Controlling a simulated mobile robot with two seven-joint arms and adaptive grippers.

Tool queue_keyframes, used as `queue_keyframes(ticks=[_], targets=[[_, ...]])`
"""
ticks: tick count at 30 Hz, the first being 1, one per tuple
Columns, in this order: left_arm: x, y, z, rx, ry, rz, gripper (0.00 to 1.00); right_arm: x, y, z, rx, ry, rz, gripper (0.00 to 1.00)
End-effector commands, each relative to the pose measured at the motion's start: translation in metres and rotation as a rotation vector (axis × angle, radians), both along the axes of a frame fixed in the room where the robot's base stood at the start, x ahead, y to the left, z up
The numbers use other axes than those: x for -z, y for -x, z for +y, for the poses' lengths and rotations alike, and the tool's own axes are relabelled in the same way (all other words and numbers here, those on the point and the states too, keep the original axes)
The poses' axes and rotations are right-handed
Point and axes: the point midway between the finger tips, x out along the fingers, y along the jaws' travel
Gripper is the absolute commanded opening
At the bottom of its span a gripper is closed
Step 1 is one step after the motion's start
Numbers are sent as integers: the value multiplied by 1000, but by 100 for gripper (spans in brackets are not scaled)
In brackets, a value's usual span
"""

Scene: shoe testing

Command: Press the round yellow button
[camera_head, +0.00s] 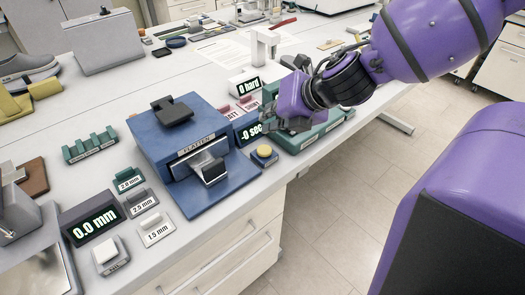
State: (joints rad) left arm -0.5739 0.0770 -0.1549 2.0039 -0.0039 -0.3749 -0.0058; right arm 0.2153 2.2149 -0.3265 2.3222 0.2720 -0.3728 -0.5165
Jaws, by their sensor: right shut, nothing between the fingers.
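The exact height above the button is hard to tell. My left gripper does not show.
A green tray (322,132) lies under and beside my right gripper. A "0.0 mm" display (94,225) and several labelled blocks stand at the left. Floor (335,205) is open in front of the table.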

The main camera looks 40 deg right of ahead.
Motion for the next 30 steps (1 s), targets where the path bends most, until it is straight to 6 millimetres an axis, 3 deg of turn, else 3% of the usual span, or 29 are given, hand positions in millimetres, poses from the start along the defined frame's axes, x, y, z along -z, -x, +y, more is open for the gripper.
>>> queue_keyframes(ticks=[1,9,30], targets=[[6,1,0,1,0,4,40,13,0,0,1,-2,5,0],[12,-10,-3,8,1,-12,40,37,0,0,1,0,2,0],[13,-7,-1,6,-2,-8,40,41,0,0,1,0,-1,0]])
